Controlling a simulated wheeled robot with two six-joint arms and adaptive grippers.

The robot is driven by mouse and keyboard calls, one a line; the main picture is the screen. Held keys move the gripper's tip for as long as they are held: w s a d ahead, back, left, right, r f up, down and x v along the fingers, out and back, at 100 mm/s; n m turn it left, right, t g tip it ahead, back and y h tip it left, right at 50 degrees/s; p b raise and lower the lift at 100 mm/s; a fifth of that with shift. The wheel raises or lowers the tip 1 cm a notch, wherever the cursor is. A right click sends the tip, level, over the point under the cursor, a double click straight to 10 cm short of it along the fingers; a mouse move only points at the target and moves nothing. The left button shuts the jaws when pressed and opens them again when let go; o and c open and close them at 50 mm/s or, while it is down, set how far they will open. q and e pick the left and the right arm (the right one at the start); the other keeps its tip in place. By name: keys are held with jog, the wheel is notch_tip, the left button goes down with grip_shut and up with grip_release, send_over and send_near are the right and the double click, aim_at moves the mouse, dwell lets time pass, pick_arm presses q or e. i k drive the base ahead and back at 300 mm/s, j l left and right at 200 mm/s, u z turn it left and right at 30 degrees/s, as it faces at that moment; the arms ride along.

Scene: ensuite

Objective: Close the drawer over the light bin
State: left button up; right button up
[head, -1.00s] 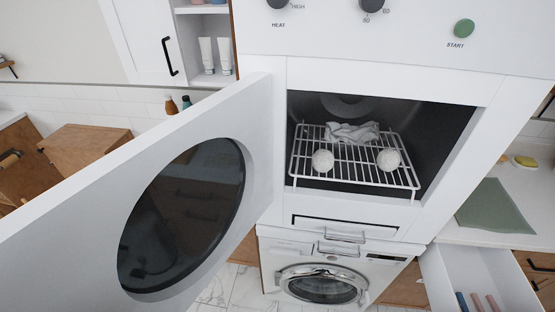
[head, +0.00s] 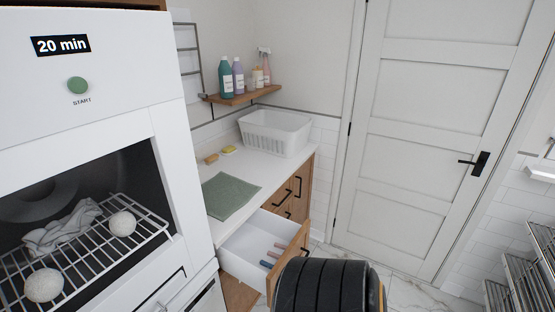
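An open drawer (head: 248,257) sticks out from the counter's front, right of the dryer. It is white inside, with a wooden front (head: 291,252). Several small pink and blue rods lie in it. The space below the drawer is largely hidden, and I cannot make out the light bin. Neither of my grippers shows in the head view.
The open dryer (head: 168,160) is at left, with a rack and two white balls. The counter holds a green mat (head: 231,196) and a white basket (head: 274,133). A closed door (head: 415,130) is beyond.

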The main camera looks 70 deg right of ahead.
aim_at(240, 256)
jog(key=z, duration=2.4)
